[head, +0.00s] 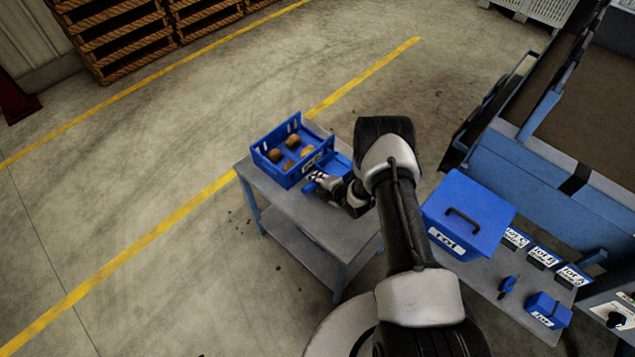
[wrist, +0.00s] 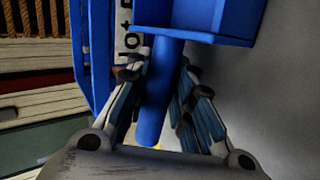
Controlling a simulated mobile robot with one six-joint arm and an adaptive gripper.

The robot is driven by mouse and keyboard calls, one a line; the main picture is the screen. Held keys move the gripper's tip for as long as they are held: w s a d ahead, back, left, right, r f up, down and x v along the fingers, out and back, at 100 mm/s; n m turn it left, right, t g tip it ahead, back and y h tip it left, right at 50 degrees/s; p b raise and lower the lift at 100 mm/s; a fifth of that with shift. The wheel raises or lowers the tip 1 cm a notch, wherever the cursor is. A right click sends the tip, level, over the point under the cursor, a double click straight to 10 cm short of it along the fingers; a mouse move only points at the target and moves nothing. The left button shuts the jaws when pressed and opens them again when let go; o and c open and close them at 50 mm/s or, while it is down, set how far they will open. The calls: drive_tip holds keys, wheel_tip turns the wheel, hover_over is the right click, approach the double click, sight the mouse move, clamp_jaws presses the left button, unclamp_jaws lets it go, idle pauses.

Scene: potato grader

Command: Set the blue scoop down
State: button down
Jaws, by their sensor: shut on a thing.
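The blue scoop shows in the wrist view, its round handle (wrist: 160,100) between my two fingers and its square pan (wrist: 205,18) beyond them. My gripper (wrist: 163,75) is shut on the handle. In the head view my gripper (head: 318,180) is over the small grey table (head: 300,213), just in front of the blue crate (head: 283,172). The scoop's pan (head: 340,163) shows partly beside the crate, and my arm hides some of it. I cannot tell whether the scoop touches the tabletop.
The crate holds several potatoes. A blue lidded box (head: 480,200) stands on a bench at right, with labelled holders (head: 543,257) and a small blue box (head: 547,309). The table's front part is bare. Wooden pallets (head: 115,40) stand far back left.

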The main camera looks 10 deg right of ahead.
drive_tip(key=shift+f, duration=0.2)
drive_tip(key=c, duration=1.4)
unclamp_jaws()
drive_tip(key=shift+r, duration=0.1)
